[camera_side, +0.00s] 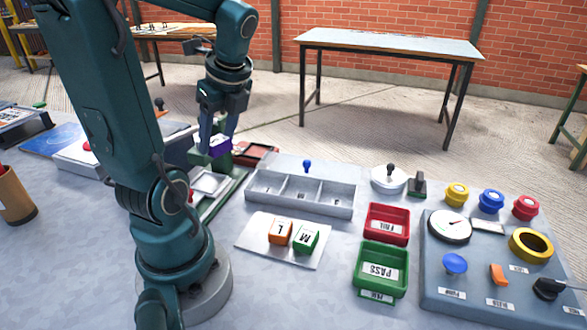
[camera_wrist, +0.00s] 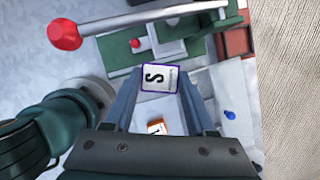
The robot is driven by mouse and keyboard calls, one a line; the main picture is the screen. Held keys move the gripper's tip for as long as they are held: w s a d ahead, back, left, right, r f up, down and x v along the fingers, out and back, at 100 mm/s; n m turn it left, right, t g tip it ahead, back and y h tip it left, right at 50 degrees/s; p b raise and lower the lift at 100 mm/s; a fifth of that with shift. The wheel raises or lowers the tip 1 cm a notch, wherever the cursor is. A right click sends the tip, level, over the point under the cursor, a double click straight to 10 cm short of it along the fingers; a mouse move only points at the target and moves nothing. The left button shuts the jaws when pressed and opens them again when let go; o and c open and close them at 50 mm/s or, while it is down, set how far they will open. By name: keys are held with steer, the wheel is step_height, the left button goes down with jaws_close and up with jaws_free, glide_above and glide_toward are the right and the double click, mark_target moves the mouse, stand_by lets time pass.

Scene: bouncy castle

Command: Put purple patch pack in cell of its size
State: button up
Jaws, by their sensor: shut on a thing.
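The purple patch pack (camera_side: 220,145) is between the fingers of my gripper (camera_side: 217,137), above the green-based press at the left. In the wrist view the pack (camera_wrist: 160,78) shows a white face marked S, and my gripper (camera_wrist: 161,84) is shut on it. The grey tray (camera_side: 300,204) with three cells stands to the right of my gripper; small marks in the cells are too small to read. An orange pack (camera_side: 280,232) marked L and a green pack (camera_side: 306,239) marked M lie on a white plate (camera_side: 258,244) in front of the tray.
A blue knob (camera_side: 307,166) stands at the tray's back. Red FAIL (camera_side: 388,224) and green PASS (camera_side: 381,269) bins and a control panel (camera_side: 470,296) are to the right. A red-knobbed lever (camera_wrist: 65,30) is beside the press (camera_wrist: 118,62). A reddish-brown tray (camera_side: 254,154) lies behind.

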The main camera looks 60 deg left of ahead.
steer(key=w+d+f+m+t, duration=0.1)
steer(key=w+d+f+m, duration=0.1)
steer(key=w, duration=0.5)
steer(key=w+d+f+m+t, duration=0.2)
steer(key=w+d+f+m, duration=0.1)
steer(key=w+m, duration=0.4)
steer(key=w+d+f+m+t, duration=0.2)
steer(key=w+d+f+m, duration=0.1)
steer(key=w, duration=0.4)
steer(key=shift+d+m+h, duration=0.4)
steer(key=shift+d+m, duration=0.15)
steer(key=shift+m, duration=0.15)
steer(key=shift+f, duration=1.5)
steer(key=o, duration=1.4)
